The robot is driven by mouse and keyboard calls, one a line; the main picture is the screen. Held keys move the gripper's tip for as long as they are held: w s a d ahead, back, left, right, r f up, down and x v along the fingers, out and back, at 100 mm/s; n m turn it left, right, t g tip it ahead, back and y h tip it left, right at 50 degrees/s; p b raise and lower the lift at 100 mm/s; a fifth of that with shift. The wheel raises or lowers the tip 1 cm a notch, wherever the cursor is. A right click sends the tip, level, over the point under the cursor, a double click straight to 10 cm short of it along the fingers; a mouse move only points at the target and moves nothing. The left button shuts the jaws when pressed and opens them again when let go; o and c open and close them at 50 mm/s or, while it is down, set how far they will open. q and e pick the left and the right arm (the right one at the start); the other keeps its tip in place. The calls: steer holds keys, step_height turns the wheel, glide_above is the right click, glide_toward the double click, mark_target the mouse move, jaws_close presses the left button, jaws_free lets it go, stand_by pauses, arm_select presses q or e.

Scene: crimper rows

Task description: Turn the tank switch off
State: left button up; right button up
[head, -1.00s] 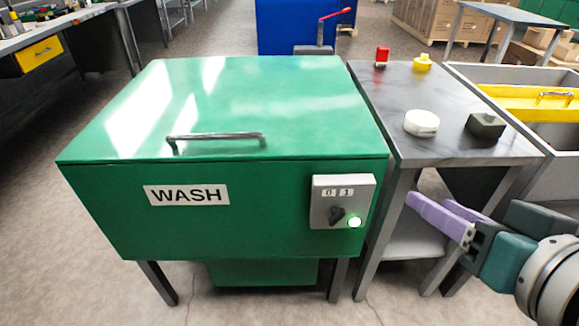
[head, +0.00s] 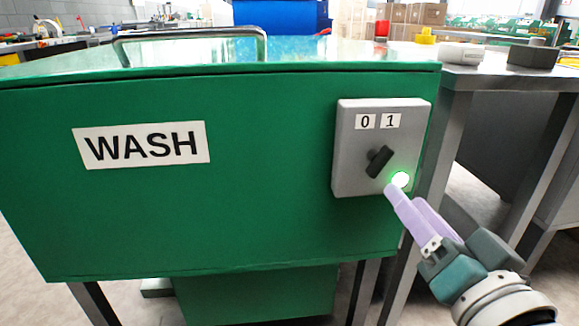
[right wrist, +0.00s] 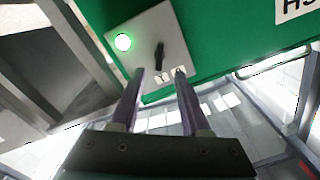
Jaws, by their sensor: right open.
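The green tank (head: 250,215) marked WASH fills much of the head view. On its front right is a grey switch box (head: 348,175) with labels 0 and 1. Its black knob (head: 379,161) tilts up to the right, toward the 1. A green lamp (head: 400,180) beside the knob is lit. My right gripper (head: 402,194) is open and empty, its purple fingers near the box's lower right corner. In the right wrist view the knob (right wrist: 159,55) shows between and beyond the two fingertips (right wrist: 159,72), apart from them. My left gripper is out of view.
A grey side table (head: 470,75) stands right of the tank, with a white round object (head: 460,54), a dark block (head: 533,55) and a yellow object (head: 426,36) on it. A metal handle (head: 190,33) stands on the tank lid.

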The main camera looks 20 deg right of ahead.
mark_target(382, 167)
steer(key=b+x, duration=0.3)
steer(key=x, duration=0.6)
steer(key=shift+w, duration=0.1)
steer(key=shift+c, duration=0.3)
jaws_close()
